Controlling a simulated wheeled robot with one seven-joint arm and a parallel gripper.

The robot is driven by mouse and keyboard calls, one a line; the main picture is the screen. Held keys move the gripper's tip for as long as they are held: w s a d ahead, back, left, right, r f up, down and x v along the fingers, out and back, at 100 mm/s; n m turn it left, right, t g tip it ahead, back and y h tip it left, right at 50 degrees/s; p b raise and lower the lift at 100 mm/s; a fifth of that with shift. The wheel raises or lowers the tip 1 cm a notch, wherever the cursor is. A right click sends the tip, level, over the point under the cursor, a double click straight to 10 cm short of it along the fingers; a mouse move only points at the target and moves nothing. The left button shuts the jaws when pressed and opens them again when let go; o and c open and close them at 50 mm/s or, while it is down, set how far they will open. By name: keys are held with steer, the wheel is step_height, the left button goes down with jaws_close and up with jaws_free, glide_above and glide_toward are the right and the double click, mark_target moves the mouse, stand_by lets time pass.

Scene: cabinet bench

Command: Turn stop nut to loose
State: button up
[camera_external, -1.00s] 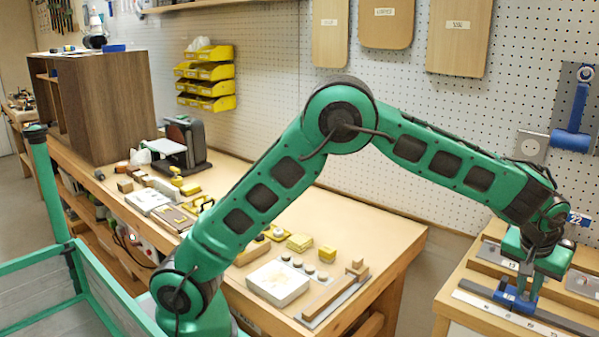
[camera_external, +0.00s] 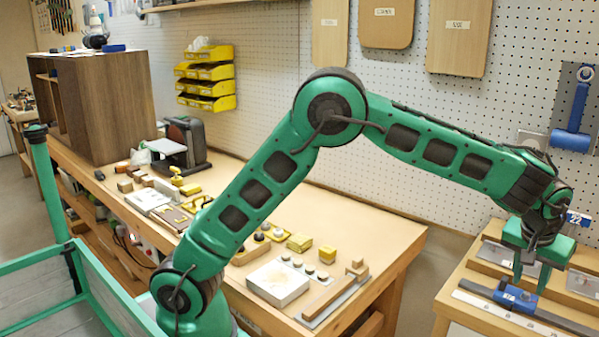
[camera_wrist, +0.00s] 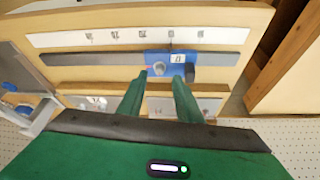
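The blue stop (camera_external: 513,298) sits on a dark grey rail (camera_external: 478,290) on the small wooden bench at the right. In the wrist view the stop (camera_wrist: 180,62) has a round grey nut (camera_wrist: 158,68) on its face, a white label and a dark knob at its right. My gripper (camera_external: 529,282) hangs just above and behind the stop. In the wrist view its two green fingers (camera_wrist: 159,80) are apart with nothing between them, their tips close to the stop's near edge. I cannot tell whether the nut is tight or loose.
A white numbered scale strip (camera_wrist: 112,37) runs along the rail. Grey metal plates (camera_external: 583,284) lie on the same bench. A larger workbench (camera_external: 360,215) with several blocks stands to the left. A pegboard wall with a blue-handled tool (camera_external: 574,138) is behind.

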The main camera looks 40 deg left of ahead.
steer(key=v, duration=0.7)
steer(key=shift+r, duration=0.25)
steer(key=s+a+r+m+g, duration=0.1)
steer(key=s+a, duration=0.3)
steer(key=a, duration=0.9)
steer(key=s+a+r+m+g, duration=0.1)
steer(key=s+a, duration=0.3)
steer(key=a, duration=0.9)
steer(key=s+a+f+m+g, duration=0.1)
steer(key=s+a+f, duration=0.2)
steer(key=s+a, duration=0.5)
steer(key=s+a+f+m+g+y, duration=0.1)
steer(key=s+a+f, duration=0.3)
steer(key=s+a, duration=0.5)
steer(key=s, duration=0.4)
steer(key=shift+f, duration=0.15)
